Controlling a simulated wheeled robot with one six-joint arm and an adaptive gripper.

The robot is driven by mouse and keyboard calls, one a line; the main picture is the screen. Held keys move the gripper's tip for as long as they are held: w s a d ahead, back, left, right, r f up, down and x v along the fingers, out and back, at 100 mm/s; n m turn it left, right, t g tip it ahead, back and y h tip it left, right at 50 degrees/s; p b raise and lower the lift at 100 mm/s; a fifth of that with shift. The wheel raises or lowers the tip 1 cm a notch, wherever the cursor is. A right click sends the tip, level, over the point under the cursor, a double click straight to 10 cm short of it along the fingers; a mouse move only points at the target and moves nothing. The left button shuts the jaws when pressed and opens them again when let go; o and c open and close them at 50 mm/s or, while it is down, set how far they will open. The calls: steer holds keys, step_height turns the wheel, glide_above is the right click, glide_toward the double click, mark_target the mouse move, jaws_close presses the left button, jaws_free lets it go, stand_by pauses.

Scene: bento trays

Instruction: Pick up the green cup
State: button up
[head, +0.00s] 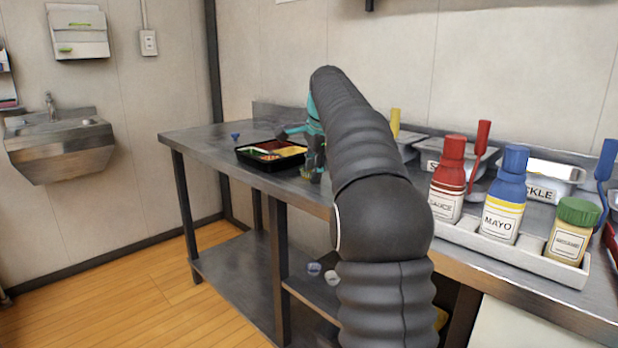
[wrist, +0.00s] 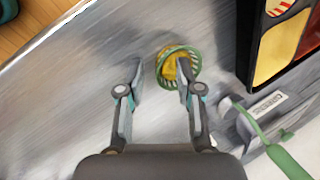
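The green cup (wrist: 194,69) shows in the wrist view as a ribbed green ring with yellow contents, on the metal counter. My gripper (wrist: 160,70) is open in the wrist view, with its two fingers apart. The right fingertip overlaps the cup in the picture, while the left finger is over bare metal to the cup's left. I cannot tell whether a finger touches the cup.
A black bento tray (wrist: 247,45) with filled compartments lies right of the cup. A labelled container (wrist: 268,103) and a green-handled utensil (wrist: 283,154) are at lower right. The counter edge runs along the upper left. In the head view, a small blue cup (head: 235,136) stands behind the tray.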

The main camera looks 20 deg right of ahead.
jaws_close()
